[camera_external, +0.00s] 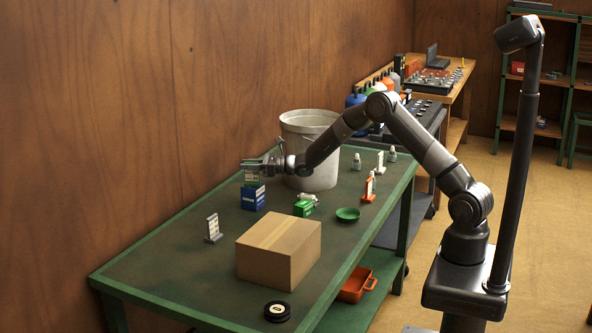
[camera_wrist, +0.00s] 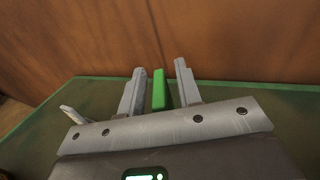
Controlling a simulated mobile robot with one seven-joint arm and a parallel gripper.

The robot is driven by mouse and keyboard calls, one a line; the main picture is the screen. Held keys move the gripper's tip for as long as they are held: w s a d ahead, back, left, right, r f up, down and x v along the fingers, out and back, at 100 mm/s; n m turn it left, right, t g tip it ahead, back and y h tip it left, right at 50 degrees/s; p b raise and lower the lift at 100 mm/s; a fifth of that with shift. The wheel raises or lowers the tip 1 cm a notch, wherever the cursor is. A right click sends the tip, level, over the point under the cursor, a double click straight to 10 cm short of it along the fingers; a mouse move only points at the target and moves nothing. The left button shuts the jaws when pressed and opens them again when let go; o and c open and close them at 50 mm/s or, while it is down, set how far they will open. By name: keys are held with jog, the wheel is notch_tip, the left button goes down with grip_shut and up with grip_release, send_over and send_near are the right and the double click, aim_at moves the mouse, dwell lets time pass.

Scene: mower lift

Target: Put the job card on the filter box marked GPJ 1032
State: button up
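My gripper (camera_external: 250,163) is at the far left part of the green table, above a blue box (camera_external: 253,198). A small green-and-pale piece (camera_external: 252,177), possibly the job card, is upright at my fingers, just over the blue box. I cannot tell whether it touches the box. In the wrist view, a narrow green piece (camera_wrist: 159,90) stands between my two fingers (camera_wrist: 160,88), with gaps on both sides, so the gripper looks open around it. A green box (camera_external: 303,208) lies farther right, beside a white-and-green item (camera_external: 309,198). No GPJ 1032 marking is readable.
On the table (camera_external: 170,268) are a cardboard box (camera_external: 278,250), a white stand (camera_external: 213,229), an orange stand (camera_external: 369,188), a green dish (camera_external: 348,214) and a black disc (camera_external: 277,311). A grey bin (camera_external: 310,150) stands behind my gripper. The wooden wall (camera_external: 120,120) is close.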

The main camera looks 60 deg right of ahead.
jog(key=v, duration=1.1)
jog(key=s+a+r+n+g+y, duration=0.5)
jog(key=s+a+r+n, duration=0.45)
jog(key=a, duration=0.25)
jog(key=s+a+r+n+g+h, duration=0.1)
jog(key=s+a+r+n+g, duration=0.1)
jog(key=s+a+n+g, duration=0.3)
jog(key=s+a+r+n+g, duration=0.15)
jog(key=s+n, duration=0.25)
jog(key=s, duration=0.4)
jog(key=s+d+n+h, duration=0.2)
jog(key=s+n+h, duration=0.1)
jog(key=s, duration=0.5)
jog(key=s+d+r+n+h, duration=0.1)
jog(key=s+d+n+h, duration=0.2)
jog(key=s, duration=0.5)
jog(key=s+d+n+h, duration=0.2)
jog(key=s+n+h, duration=0.2)
jog(key=s+n, duration=0.3)
jog(key=shift+s+d+r+h, duration=0.25)
jog(key=shift+s+d+h, duration=0.15)
jog(key=shift+s, duration=0.55)
